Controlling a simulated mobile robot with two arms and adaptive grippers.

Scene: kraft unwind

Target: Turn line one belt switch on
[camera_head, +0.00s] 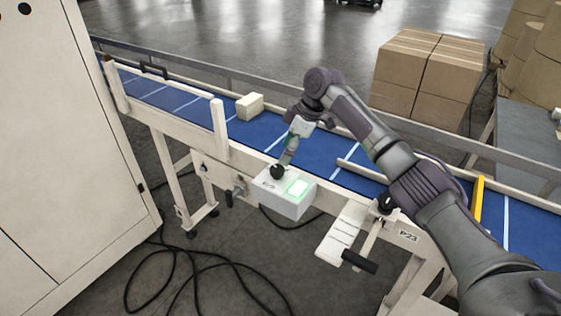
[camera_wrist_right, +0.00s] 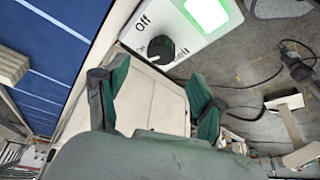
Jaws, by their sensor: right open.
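The belt switch is a round black knob (camera_head: 277,171) on top of a white control box (camera_head: 287,205) at the conveyor's near side. A square green light (camera_head: 298,187) glows beside it. My right gripper (camera_head: 285,160) is open, reaching down over the box close to the knob. In the wrist view its two green fingers (camera_wrist_right: 158,78) are spread and empty, with the knob just beyond them. My left gripper is out of view.
The blue conveyor belt (camera_head: 265,133) runs behind the box, carrying a small carton (camera_head: 249,106). A white bracket with a black handle (camera_head: 359,261) sticks out to the right. Stacked cartons (camera_head: 428,75) stand behind; a white cabinet (camera_head: 70,150) is at left. Cables lie on the floor.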

